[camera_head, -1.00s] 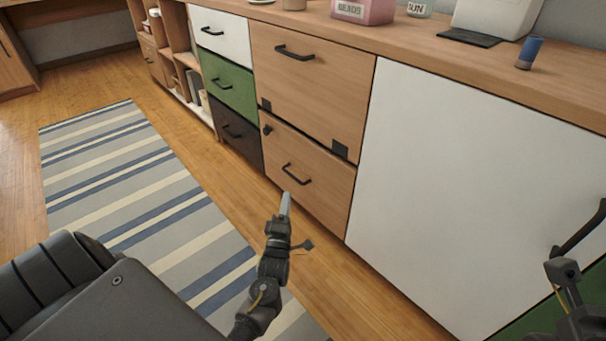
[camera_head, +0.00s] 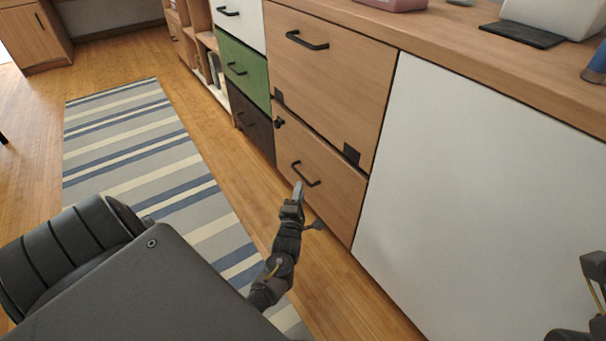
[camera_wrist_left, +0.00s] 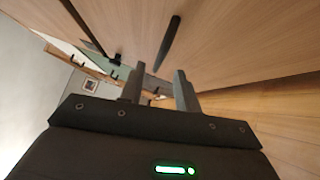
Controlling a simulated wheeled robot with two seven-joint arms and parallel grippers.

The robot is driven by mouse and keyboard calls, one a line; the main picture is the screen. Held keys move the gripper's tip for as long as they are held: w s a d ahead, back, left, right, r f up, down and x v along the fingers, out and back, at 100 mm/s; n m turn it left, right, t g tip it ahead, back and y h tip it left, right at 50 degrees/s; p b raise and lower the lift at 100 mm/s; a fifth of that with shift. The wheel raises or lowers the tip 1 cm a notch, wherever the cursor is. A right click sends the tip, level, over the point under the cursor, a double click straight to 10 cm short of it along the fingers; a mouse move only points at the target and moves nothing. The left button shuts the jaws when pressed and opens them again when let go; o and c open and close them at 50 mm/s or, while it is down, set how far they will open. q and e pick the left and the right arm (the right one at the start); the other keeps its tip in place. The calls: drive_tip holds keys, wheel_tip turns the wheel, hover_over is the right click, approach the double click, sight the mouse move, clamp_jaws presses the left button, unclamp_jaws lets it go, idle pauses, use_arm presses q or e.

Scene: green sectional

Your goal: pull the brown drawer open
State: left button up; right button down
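The lower wooden, light-brown drawer front (camera_head: 325,199) is closed, with a dark bar handle (camera_head: 304,176). A dark brown drawer (camera_head: 251,122) to its left is also closed. My left gripper (camera_head: 298,188) is just in front of the wooden drawer's handle, slightly below it in the head view. In the left wrist view its two fingers (camera_wrist_left: 159,88) are apart with nothing between them. A dark bar handle (camera_wrist_left: 169,43) stands just beyond the fingertips, against the wooden front. My right gripper (camera_head: 592,268) is partly cut off at the right edge, its fingers unclear.
Above and left are a wooden front (camera_head: 330,72), a green drawer (camera_head: 243,69) and a white drawer (camera_head: 238,22). A large white panel (camera_head: 470,190) is to the right. A striped rug (camera_head: 150,170) lies on the open wood floor.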

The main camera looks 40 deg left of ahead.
sight(303, 177)
use_arm(q)
drive_tip(key=shift+b+x, duration=1.05)
drive_tip(key=shift+x, duration=2.25)
clamp_jaws()
